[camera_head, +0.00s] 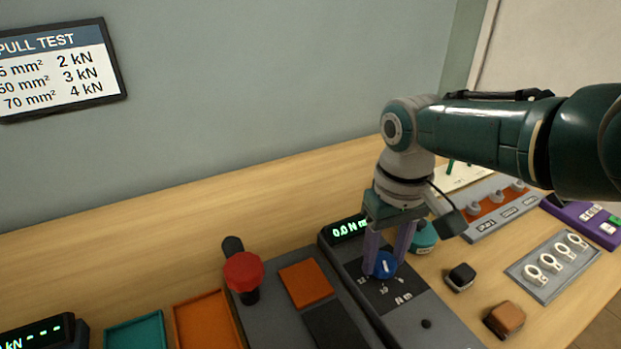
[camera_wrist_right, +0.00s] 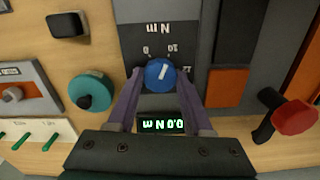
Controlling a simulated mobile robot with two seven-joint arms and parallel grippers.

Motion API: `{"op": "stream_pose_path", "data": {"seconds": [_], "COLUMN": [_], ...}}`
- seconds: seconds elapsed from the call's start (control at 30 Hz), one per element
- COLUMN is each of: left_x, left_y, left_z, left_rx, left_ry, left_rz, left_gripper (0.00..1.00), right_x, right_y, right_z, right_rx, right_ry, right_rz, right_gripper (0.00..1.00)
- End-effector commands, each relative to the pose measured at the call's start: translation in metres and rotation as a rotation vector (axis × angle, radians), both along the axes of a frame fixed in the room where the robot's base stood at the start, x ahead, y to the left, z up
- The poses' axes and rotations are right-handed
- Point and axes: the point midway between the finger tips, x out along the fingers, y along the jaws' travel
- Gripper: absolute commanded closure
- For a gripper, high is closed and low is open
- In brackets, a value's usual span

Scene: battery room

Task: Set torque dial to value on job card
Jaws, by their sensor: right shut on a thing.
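The blue torque dial (camera_head: 385,266) with a white pointer line sits on a dark scale plate on a grey tester (camera_head: 425,310). My right gripper (camera_head: 388,259) comes down from above, with its two purple fingers on either side of the dial, shut on it. In the right wrist view the dial (camera_wrist_right: 160,74) is between the fingertips, and its pointer leans to the upper right. The scale is marked "N m", upside down there; some numbers are hard to read. The tester's display (camera_head: 348,229) reads 0.0 N m. I cannot pick out the job card. My left gripper is not in view.
A wall sign (camera_head: 60,68) reads PULL TEST with kN values. A red knob (camera_head: 243,271) on a black lever stands left of the tester. A teal round knob (camera_wrist_right: 90,91), a black block (camera_head: 460,276) and a brown block (camera_head: 505,319) are close by.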

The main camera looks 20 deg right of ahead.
Motion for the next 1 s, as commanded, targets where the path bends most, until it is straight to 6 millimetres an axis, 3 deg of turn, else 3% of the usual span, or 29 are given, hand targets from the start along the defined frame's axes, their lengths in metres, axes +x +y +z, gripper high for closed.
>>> {"op": "stream_pose_path", "data": {"seconds": [0.3,0.8,0.83,1.0], "left_x": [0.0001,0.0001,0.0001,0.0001], "left_y": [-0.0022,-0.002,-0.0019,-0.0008], "left_z": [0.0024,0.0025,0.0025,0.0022], "left_rx": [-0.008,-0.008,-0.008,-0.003], "left_ry": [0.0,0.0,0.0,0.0], "left_rz": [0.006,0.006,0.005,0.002], "left_gripper": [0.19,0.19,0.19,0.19], "right_x": [0.0005,0.0007,0.0007,0.0005], "right_y": [0.0009,0.001,0.001,0.0007], "right_z": [0.0016,0.0016,0.0016,0.0012], "right_rx": [0.002,0.002,0.002,0.001], "right_ry": [0.001,0.001,0.001,0.0], "right_rz": [-0.106,-0.121,-0.121,-0.121], "right_gripper": [1.0,1.0,0.47,0.28]}}
